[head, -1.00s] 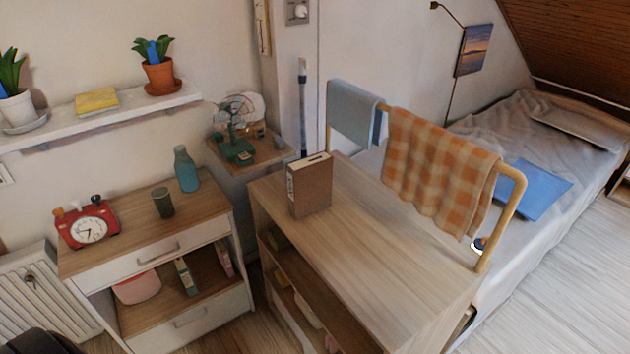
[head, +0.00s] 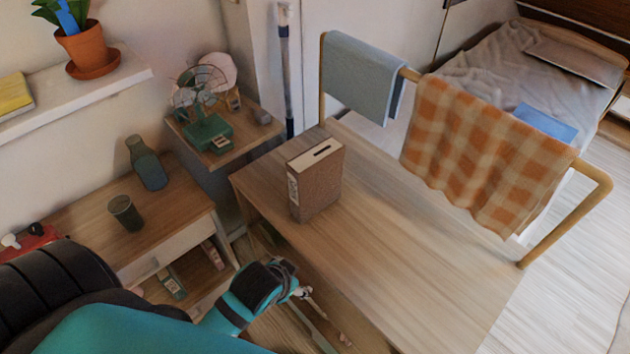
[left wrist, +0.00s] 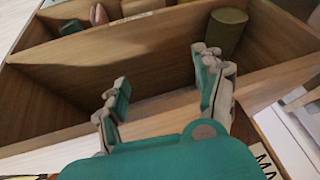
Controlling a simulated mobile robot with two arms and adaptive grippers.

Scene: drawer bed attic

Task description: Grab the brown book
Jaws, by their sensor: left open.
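The brown book (head: 322,188) stands upright on the wooden top of the shelf unit (head: 410,255), near its back left side in the head view. Its pale top edge has a dark slot and its narrow side has a light label. My left gripper (head: 322,314) is below and in front of the book, beside the unit's open front, apart from the book. In the left wrist view the left gripper (left wrist: 162,92) is open and empty, with its two fingers facing a wooden compartment. The book is not recognisable in that view. My right gripper is not in view.
A rail with a checked orange towel (head: 480,150) and a grey-blue towel (head: 360,80) borders the unit's top. A fan (head: 205,110) stands on a small shelf. A dark green cylinder (left wrist: 226,32) is in a compartment. The top right of the book is clear.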

